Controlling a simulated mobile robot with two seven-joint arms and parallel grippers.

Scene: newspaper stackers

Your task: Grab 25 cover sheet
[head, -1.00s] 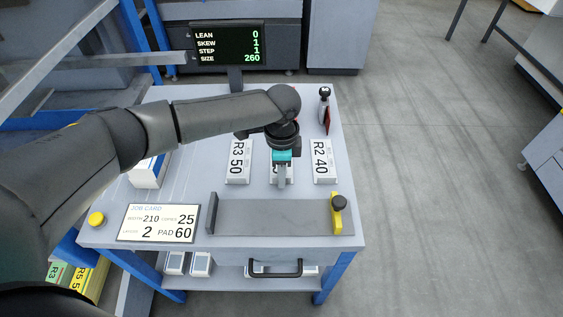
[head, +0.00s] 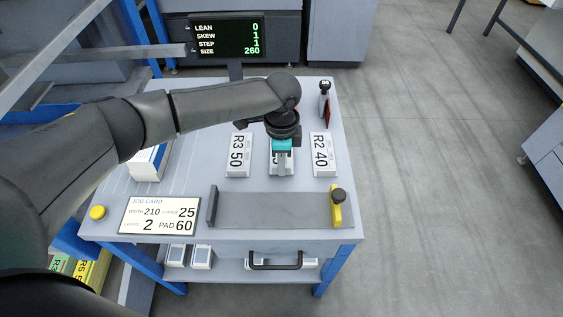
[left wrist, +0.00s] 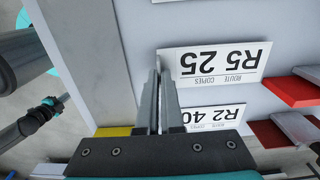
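The cover sheet marked R5 25 copies (left wrist: 215,62) lies on the table, upside down in the left wrist view. In the head view it is the middle of three cards and mostly hidden by my left arm and gripper. My left gripper (left wrist: 158,75) has its fingers close together, tips at one edge of the R5 25 sheet. It also shows over the middle card in the head view (head: 282,165). I cannot tell if the fingers hold the sheet.
Cards R3 50 (head: 239,155) and R2 40 (head: 321,155) lie on either side. In front are a grey plate with a yellow clamp (head: 336,210) and a job card (head: 160,216) reading 25 copies. A black-topped tool (head: 325,92) stands at the back right.

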